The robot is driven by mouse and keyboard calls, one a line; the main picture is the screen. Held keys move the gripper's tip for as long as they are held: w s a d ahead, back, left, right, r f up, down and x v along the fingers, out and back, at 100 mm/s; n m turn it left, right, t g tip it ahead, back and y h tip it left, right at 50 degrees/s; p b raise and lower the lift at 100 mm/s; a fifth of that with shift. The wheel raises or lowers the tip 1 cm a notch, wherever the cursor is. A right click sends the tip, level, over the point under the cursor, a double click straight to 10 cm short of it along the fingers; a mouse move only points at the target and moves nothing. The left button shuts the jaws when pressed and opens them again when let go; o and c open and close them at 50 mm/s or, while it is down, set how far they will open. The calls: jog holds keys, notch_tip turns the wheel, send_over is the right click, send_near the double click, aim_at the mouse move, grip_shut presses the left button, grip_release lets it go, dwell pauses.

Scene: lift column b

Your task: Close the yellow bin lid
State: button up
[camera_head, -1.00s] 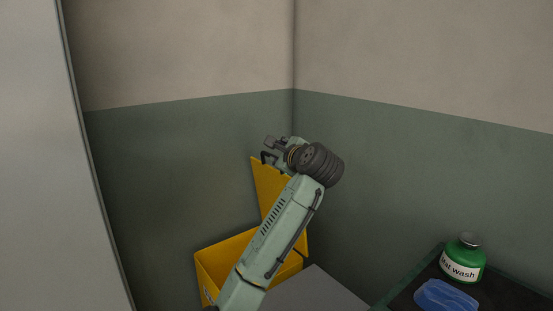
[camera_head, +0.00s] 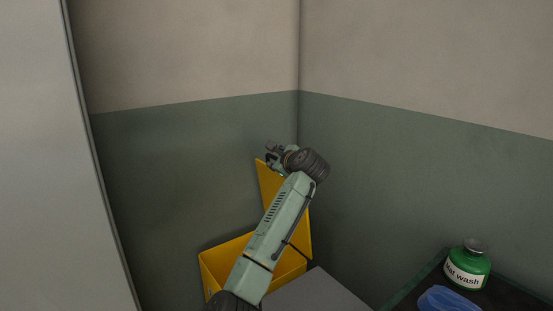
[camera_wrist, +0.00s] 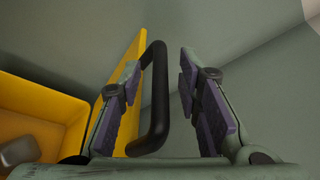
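The yellow bin (camera_head: 214,276) stands in the corner with its top open. Its yellow lid (camera_head: 266,182) stands raised, nearly upright, partly hidden behind my arm. My gripper (camera_head: 271,153) is at the top of the lid. In the wrist view my gripper (camera_wrist: 160,100) is open. A black handle (camera_wrist: 159,95) on the lid (camera_wrist: 127,72) lies between the fingers, closer to the left finger. The right finger is clear of it. The open bin (camera_wrist: 45,98) shows at the left of the wrist view.
A grey box-like surface (camera_head: 318,292) is beside the bin. A dark table (camera_head: 508,293) at lower right holds a green bottle (camera_head: 467,266) and a blue cloth-like item (camera_head: 447,299). A pale panel (camera_head: 45,150) stands at left. Walls meet behind the bin.

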jog(key=shift+c, duration=0.5)
grip_shut()
dwell(0.3)
